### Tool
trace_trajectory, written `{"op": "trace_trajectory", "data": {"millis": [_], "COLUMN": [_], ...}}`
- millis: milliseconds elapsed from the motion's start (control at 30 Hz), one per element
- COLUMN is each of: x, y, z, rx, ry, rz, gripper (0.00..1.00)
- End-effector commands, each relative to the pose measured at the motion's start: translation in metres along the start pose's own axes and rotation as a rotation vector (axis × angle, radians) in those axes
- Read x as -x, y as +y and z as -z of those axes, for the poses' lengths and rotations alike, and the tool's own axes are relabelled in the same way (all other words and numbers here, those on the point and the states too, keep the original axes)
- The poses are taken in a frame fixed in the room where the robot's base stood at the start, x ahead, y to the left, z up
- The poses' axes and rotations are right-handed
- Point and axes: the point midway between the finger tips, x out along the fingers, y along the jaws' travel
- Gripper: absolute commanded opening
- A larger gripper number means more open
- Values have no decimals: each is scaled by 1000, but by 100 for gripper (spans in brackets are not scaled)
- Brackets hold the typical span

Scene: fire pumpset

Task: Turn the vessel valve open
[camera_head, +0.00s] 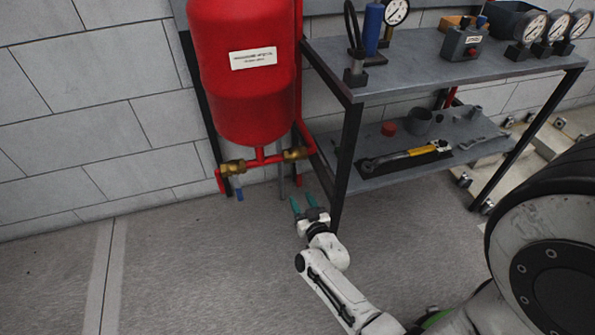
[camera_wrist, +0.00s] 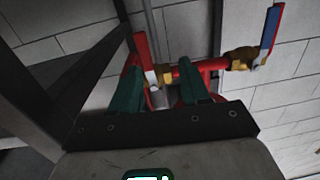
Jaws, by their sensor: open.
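The red vessel (camera_head: 243,75) hangs on the wall in the head view, with red pipework below it. One brass valve (camera_head: 232,168) is on the left, with a blue handle (camera_head: 239,194) hanging down; another brass valve (camera_head: 296,154) is on the right. My gripper (camera_head: 303,203) is open and empty, below the right valve. In the wrist view, a brass fitting (camera_wrist: 163,74) and a red-and-white lever (camera_wrist: 146,58) show near and between my teal fingers; contact cannot be told. The blue handle (camera_wrist: 271,27) stands at the right there. Which valve the task names is unclear.
A dark metal shelf (camera_head: 430,75) stands right of the vessel, its front leg (camera_head: 343,165) close beside my gripper. The grey floor (camera_head: 190,270) at left is clear.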

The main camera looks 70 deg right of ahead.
Motion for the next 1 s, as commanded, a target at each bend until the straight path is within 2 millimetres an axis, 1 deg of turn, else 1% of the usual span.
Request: {"op": "trace_trajectory", "data": {"millis": [33, 100, 167, 267, 367, 600, 700, 833, 1000], "x": [0, 1, -1, -9, -24, -68, -83, -98, -106], "y": [9, 16, 20, 21, 21, 24, 26, 26, 26], "z": [3, 4, 5, 4, 5, 6, 7, 8, 9], "rx": [2, 3, 4, 5, 4, 4, 4, 5, 5], "ry": [19, 39, 49, 53, 53, 53, 52, 51, 49], "rz": [-30, -57, -68, -71, -70, -69, -69, -68, -67], "gripper": [46, 46, 46, 46, 46, 46, 46, 46, 46]}}
